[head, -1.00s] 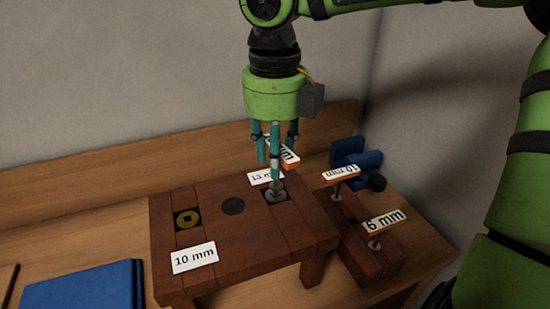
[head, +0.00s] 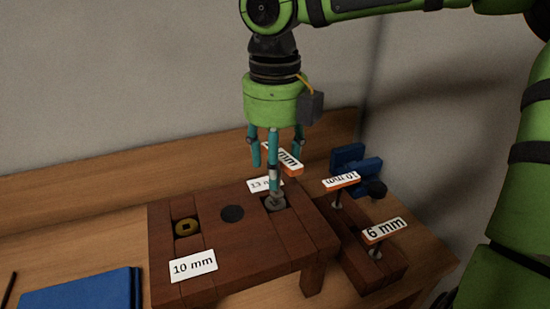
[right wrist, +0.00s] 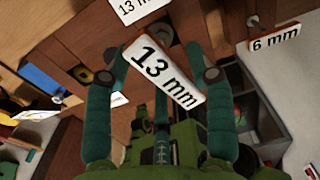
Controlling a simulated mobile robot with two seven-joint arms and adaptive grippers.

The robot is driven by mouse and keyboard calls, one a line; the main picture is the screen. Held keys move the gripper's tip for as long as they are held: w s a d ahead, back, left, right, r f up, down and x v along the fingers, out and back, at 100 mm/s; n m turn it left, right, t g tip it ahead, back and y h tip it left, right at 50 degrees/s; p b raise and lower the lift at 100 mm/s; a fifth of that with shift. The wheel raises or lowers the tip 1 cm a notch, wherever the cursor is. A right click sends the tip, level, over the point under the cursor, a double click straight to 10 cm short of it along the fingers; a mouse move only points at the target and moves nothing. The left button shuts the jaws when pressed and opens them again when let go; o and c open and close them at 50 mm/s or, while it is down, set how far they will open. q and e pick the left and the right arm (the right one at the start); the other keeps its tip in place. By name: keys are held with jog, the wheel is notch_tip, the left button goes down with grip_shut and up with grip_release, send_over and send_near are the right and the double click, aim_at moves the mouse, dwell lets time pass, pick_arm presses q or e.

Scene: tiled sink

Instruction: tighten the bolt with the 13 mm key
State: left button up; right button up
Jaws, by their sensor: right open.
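The 13 mm key shows an orange and white handle between the spread fingers of my right gripper (head: 275,163); its lettering is partly covered in the head view (head: 291,161). In the right wrist view its full "13 mm" label (right wrist: 165,76) faces the camera, with the open fingers apart on either side. The silver bolt (head: 276,203) sits in the right recess of the wooden block (head: 233,247), beside a white 13 mm card (head: 261,186). A finger hides the key's shank, so I cannot tell whether it meets the bolt. My left gripper is out of view.
A rack (head: 346,245) at the right holds the 10 mm key (head: 341,181) and the 6 mm key (head: 384,230). A gold bolt (head: 187,228) and a 10 mm card (head: 194,266) are at the block's left. Blue objects (head: 357,168) stand behind the rack.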

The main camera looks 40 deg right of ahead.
jog(key=shift+r+p, duration=2.65)
jog(key=shift+r, duration=0.9)
jog(key=shift+f, duration=0.1)
